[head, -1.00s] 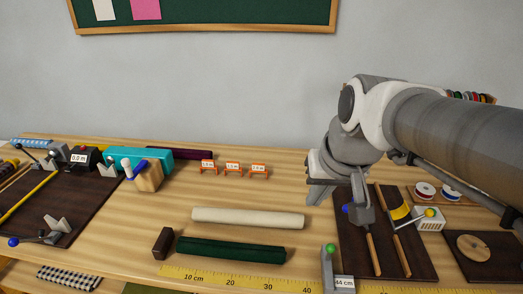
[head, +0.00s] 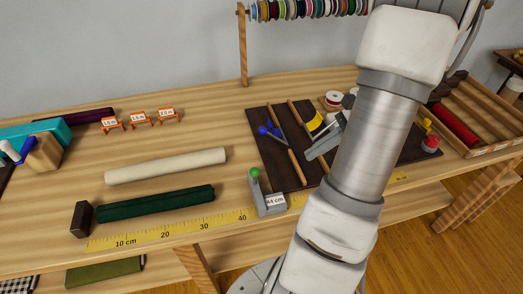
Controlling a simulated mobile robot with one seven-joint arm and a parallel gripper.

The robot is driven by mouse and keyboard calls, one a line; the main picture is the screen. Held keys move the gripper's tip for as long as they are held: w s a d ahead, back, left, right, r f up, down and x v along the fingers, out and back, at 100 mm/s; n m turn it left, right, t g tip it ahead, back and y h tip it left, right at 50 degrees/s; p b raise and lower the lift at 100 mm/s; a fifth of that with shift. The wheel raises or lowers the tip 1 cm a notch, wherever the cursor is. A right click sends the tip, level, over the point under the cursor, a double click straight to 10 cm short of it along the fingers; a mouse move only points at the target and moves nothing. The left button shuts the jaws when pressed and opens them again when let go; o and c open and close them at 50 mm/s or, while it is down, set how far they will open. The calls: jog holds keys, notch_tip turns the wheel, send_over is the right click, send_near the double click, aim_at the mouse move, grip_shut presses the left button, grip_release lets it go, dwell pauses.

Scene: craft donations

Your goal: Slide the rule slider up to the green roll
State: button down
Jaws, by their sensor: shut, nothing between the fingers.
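The rule slider (head: 268,206) is a grey block with a green knob on a post and a label reading 44 cm. It stands on the yellow rule (head: 190,227) near the table's front edge. The dark green roll (head: 155,204) lies behind the rule, its left end by a dark brown block (head: 81,220). A clear gap separates the roll's right end from the slider. My gripper (head: 312,154) is shut and empty over the dark board, behind and right of the slider, apart from it. My arm partly hides it.
A cream roll (head: 165,166) lies behind the green one. The dark board (head: 268,126) carries wooden strips, a blue-knobbed lever and a yellow spool (head: 314,120). Small orange stands (head: 140,120) are at the back left. A compartment tray (head: 490,146) with a red roll is at right.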

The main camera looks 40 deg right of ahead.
jog(key=shift+m+t+y, duration=0.3)
jog(key=shift+m+t, duration=0.1)
jog(key=shift+m, duration=0.3)
jog(key=x, duration=0.3)
jog(key=b+x, duration=0.1)
jog(key=x, duration=0.2)
jog(key=f+b+x, duration=0.1)
jog(key=x, duration=0.2)
jog(key=shift+s+d+f, duration=0.15)
jog(key=shift+d+f, duration=0.05)
jog(key=w+a, duration=0.1)
jog(key=a, duration=0.1)
jog(key=shift+w+a+r, duration=0.45)
jog(key=shift+w+a, duration=0.1)
jog(key=shift+a, duration=0.1)
